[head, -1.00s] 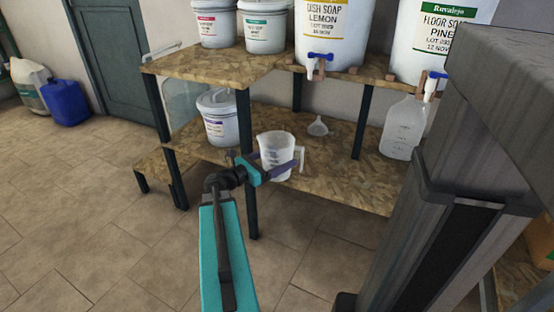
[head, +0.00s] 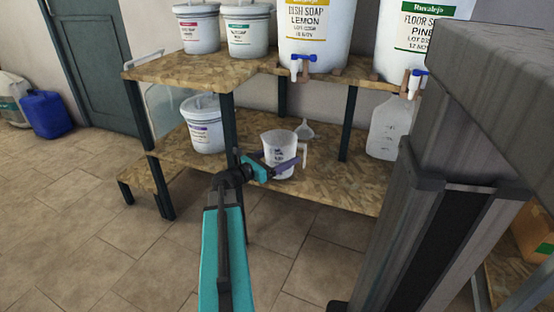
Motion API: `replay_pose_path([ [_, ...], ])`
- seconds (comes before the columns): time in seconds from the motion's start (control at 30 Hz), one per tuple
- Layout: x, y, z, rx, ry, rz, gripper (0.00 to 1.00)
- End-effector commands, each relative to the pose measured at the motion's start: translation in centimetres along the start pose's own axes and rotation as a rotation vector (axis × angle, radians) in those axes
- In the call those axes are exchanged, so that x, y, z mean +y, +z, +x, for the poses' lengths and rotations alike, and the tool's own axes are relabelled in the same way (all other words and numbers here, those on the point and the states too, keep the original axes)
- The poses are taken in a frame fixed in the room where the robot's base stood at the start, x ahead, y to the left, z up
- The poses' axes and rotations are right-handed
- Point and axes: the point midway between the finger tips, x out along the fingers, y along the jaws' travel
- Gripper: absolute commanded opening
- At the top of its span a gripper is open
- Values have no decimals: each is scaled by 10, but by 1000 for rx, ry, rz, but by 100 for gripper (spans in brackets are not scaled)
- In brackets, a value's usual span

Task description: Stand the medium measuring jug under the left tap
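The measuring jug (head: 279,150), translucent with dark markings, is upright at the lower shelf, its handle to the right. My gripper (head: 270,164) is at the jug, with one purple finger crossing its front and the other mostly hidden on its far side. It looks shut on the jug. I cannot tell whether the jug's base is clear of the shelf. The left tap (head: 301,68), white with a blue lever, is on the lemon dish soap drum (head: 315,32), above and a little right of the jug.
A funnel (head: 304,130) lies behind the jug. A white tub (head: 203,125) stands left on the lower shelf (head: 335,185). Dark shelf posts (head: 348,125) flank the space. A grey column blocks the right.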

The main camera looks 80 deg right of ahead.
Motion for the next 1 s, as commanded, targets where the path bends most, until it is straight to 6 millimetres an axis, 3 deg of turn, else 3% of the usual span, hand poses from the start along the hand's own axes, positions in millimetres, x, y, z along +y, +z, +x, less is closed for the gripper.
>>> replay_pose_path([
  [0.6, 0, 0, 48, 0, -2, 0, 59],
  [1.0, 0, -1, 55, 0, 0, 0, 59],
])
